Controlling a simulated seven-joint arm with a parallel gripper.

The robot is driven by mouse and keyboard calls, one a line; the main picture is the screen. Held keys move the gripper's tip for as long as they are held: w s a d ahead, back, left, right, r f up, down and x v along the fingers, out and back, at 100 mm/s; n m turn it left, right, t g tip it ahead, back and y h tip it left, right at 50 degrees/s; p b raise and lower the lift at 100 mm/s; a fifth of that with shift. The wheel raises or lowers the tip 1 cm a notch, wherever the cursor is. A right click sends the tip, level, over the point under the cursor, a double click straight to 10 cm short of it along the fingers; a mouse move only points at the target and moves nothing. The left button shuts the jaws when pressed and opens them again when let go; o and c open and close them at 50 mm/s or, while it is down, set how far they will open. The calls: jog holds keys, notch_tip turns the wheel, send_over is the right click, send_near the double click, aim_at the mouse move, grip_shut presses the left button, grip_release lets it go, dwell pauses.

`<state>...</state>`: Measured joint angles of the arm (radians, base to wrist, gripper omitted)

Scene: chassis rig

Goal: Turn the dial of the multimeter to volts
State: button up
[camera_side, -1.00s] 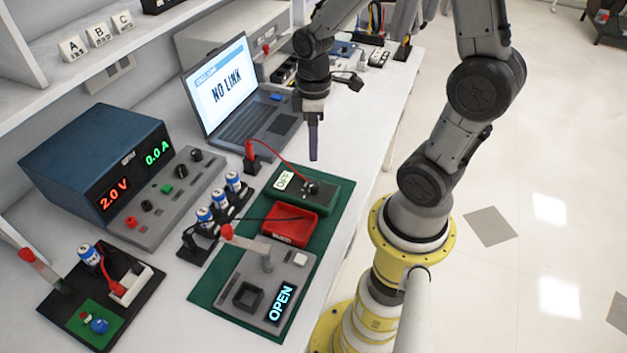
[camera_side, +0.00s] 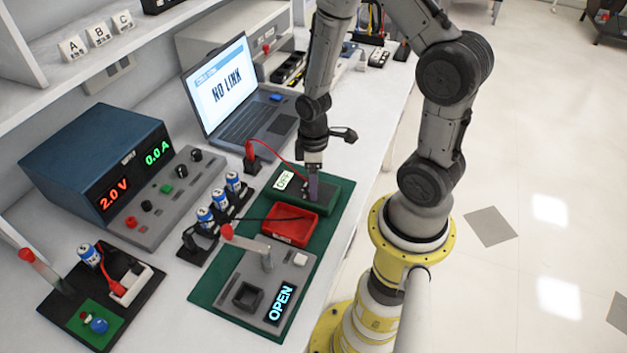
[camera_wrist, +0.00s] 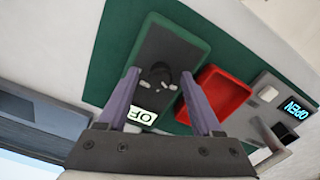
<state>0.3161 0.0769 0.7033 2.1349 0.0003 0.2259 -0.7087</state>
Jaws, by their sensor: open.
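The multimeter (camera_side: 290,201) is a dark green box on the green mat (camera_side: 338,205), and its small display (camera_side: 284,180) reads "OFF". Its black dial shows in the wrist view (camera_wrist: 160,74), with a red lead next to it in the side view. My gripper (camera_side: 312,198) points down over the dial end of the multimeter and hides the dial in the side view. In the wrist view my gripper (camera_wrist: 158,84) is open, its two purple fingers apart on either side of the dial. I cannot tell whether the fingers touch it.
A red tray (camera_side: 290,224) sits just in front of the multimeter. A grey panel (camera_side: 262,285) with a lever and an "OPEN" display is nearer. A laptop (camera_side: 235,90) reading "NO LINK" and a power supply (camera_side: 100,160) stand to the left.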

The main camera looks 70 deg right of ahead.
jog(key=shift+c, duration=0.4)
grip_shut()
jog(key=shift+m, duration=0.3)
jog(key=m, duration=0.8)
jog(key=shift+m, duration=0.3)
dwell(0.4)
jog(key=shift+o, duration=0.4)
grip_release()
